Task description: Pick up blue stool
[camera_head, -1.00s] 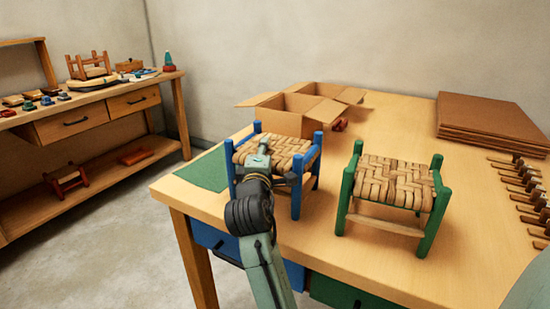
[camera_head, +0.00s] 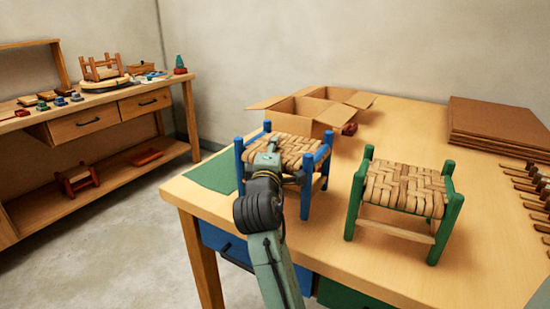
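The blue stool (camera_head: 307,187) has blue posts and a woven bark seat. It is at the left end of the wooden workbench, close to its front edge. My arm comes up from the bottom of the picture, and my gripper (camera_head: 268,158) is at the stool's front, over the seat. The arm's wrist hides the stool's middle front and part of its legs. The gripper's fingers are too small and covered to tell whether they are open or shut, or whether they touch the stool.
A green stool (camera_head: 404,190) stands just right of the blue one. Open cardboard boxes (camera_head: 300,117) are behind it, and a green mat (camera_head: 213,174) lies at the left corner. Stacked brown sheets (camera_head: 495,122) and a row of tools (camera_head: 531,185) are at the right.

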